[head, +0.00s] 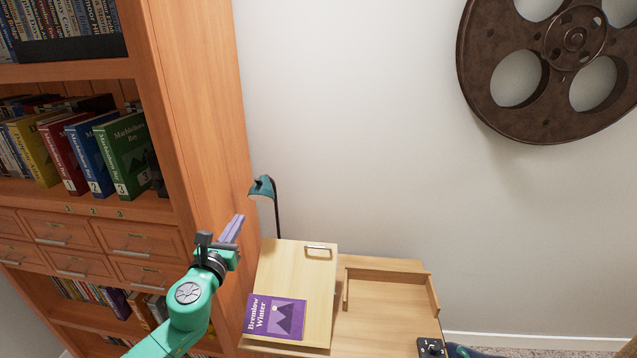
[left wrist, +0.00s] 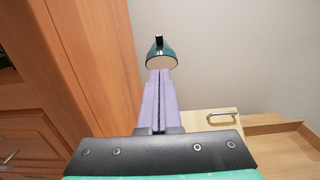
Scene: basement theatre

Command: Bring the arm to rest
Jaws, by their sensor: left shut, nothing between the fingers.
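My left arm comes in from the bottom left of the head view. My left gripper (head: 237,224) is raised between the bookcase side and the small desk, near the desk lamp. Its two pale purple fingers lie together, with nothing between them. In the left wrist view the shut fingers (left wrist: 160,73) point toward the lamp head, which shows just beyond the tips; I cannot tell the exact gap. My right gripper does not show in either view.
A wooden bookcase (head: 190,100) with books and drawers stands at the left. A desk (head: 385,315) carries a light wood panel (head: 290,265) with a metal handle, a purple book (head: 273,317) and a green lamp (head: 262,188). A film reel (head: 480,75) hangs on the wall.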

